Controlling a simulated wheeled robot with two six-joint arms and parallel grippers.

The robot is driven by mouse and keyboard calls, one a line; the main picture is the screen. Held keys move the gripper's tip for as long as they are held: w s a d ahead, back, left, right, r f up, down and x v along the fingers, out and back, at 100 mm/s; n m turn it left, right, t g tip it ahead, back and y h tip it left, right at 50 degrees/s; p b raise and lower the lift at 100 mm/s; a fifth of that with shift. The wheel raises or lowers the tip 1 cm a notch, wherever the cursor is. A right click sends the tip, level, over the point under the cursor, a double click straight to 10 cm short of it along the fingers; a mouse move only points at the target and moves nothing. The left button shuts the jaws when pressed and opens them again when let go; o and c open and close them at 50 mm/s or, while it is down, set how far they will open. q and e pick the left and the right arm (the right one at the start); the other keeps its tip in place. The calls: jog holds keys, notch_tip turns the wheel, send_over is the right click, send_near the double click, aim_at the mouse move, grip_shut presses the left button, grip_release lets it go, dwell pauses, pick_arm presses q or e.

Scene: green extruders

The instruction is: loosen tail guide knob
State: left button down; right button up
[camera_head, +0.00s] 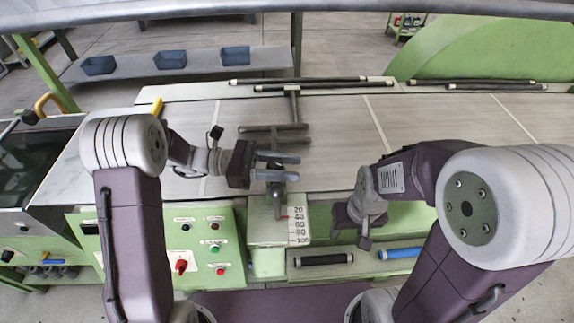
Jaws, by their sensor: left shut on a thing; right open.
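The tail guide knob (275,167) is a small dark piece on top of an upright post (276,199) at the front edge of the conveyor table. My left gripper (287,167) reaches in from the left, its two grey fingers on either side of the knob and shut on it. The fingers hide part of the knob, so its turn cannot be told. My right gripper (352,228) is open and empty, low over the front edge to the right of the post and apart from it.
A scale plate (298,225) with numbers stands right of the post. Dark guide bars (273,128) lie behind the knob. A control panel (205,245) with buttons is front left. Black (323,260) and blue (401,253) handles sit front right. Blue bins (171,60) stand far back.

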pick_arm(q)
jog(key=shift+w+n+t+y+p, duration=0.1)
jog(key=shift+w+n+t+p, duration=0.15)
jog(key=shift+n+t, duration=0.95)
jog(key=shift+w+n+t+y+p, duration=0.15)
jog(key=shift+n+t, duration=0.5)
jog(key=shift+t, duration=1.1)
jog(key=shift+w+n+t+y+p, duration=0.1)
jog(key=shift+w+n+t+p, duration=0.2)
jog(key=shift+n+t, duration=0.9)
jog(key=shift+t, duration=0.35)
jog(key=c, duration=1)
grip_release()
jog(key=shift+o, duration=0.2)
jog(key=v, duration=0.9)
jog(key=shift+b, duration=0.3)
jog(key=shift+a, duration=0.1)
